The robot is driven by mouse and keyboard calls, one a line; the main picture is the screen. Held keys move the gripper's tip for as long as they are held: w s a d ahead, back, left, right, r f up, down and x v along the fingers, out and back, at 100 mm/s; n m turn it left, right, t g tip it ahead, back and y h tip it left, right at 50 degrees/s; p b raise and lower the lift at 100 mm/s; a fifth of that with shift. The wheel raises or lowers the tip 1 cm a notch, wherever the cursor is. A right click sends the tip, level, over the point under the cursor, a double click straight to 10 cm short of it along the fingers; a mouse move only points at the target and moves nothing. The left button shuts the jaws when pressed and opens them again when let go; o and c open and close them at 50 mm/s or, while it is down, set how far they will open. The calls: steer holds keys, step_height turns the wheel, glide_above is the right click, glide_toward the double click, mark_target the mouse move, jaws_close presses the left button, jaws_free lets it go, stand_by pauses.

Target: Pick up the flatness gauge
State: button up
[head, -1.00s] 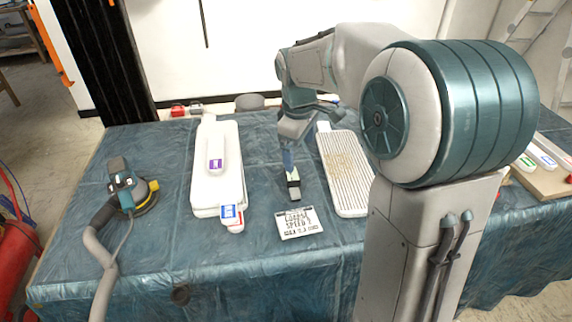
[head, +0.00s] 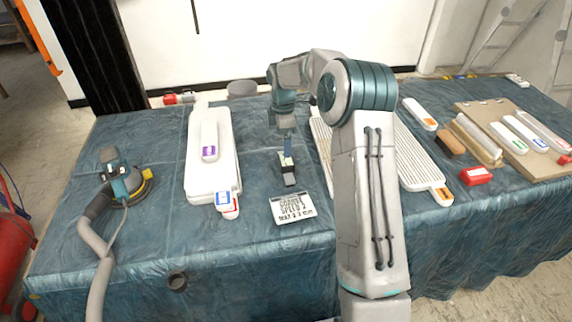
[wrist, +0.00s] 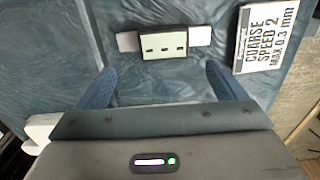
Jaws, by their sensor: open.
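The flatness gauge appears to be the white bar with a dark-edged block (wrist: 163,43) at its middle, lying on the teal sheet in the wrist view. I cannot tell the height gap.
A white card reading "COARSE SPEED 2" (head: 292,208) lies next to the gauge. A white slab (head: 213,175) lies to the left, with a sander (head: 122,185) beyond it. Ribbed white panels (head: 418,165) and a board of sanding tools (head: 520,140) are on the right.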

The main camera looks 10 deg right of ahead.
mark_target(286, 165)
step_height(286, 165, down, 3)
steer(key=shift+r, duration=0.1)
steer(key=f, duration=0.2)
steer(key=f+p, duration=0.1)
steer(key=f, duration=0.1)
steer(key=shift+s+d+f, duration=0.1)
steer(key=shift+s+d, duration=0.25)
steer(key=shift+f, duration=0.6)
steer(key=c, duration=1.1)
